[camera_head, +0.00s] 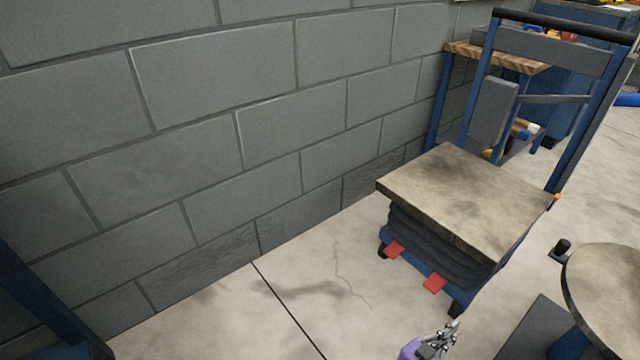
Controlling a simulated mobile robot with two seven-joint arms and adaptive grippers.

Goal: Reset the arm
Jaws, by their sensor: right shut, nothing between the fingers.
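My right gripper (447,335) shows low in the picture, right of centre, over the bare floor. It is small in view, with grey fingers and a purple part of my arm behind it. The fingers are shut with nothing between them. It is apart from the lift cart and the round-topped stand. The rest of my right arm is cut off by the bottom edge. My left gripper is not in view.
A lift cart (460,200) with a worn top, dark bellows and blue handle frame stands at right. A round-topped stand (612,290) is at the right edge. A grey block wall (215,85) fills the left. Concrete floor (330,275) lies clear between.

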